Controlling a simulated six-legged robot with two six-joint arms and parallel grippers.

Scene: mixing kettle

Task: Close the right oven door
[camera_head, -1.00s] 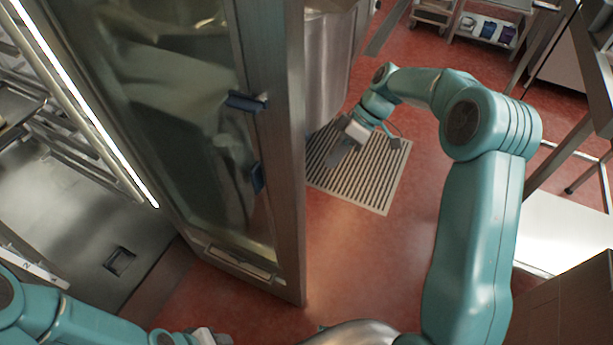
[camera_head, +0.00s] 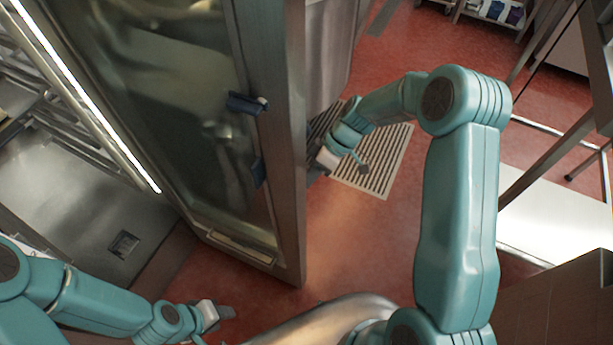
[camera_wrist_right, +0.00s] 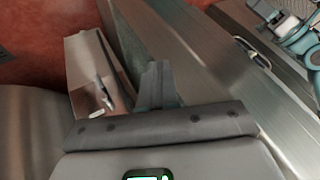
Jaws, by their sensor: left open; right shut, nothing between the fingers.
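The oven door (camera_head: 190,120), a tall glass pane in a steel frame, stands open in the head view. Two blue-black latch pieces (camera_head: 246,103) sit on its frame. My right gripper (camera_head: 318,169) is at the right side of the door's outer edge, with its tips partly hidden behind that edge. In the right wrist view its fingers (camera_wrist_right: 158,85) are together and empty, close beside the steel door frame (camera_wrist_right: 205,60); contact cannot be told. My left gripper (camera_head: 222,313) is open and empty, low in the head view, below the door's bottom edge.
The oven's steel floor (camera_head: 70,200) with a square drain (camera_head: 124,244) lies at left. A steel kettle (camera_head: 328,55) stands behind the door. A floor grate (camera_head: 377,160) lies right of the door. Red floor (camera_head: 350,235) is clear in front.

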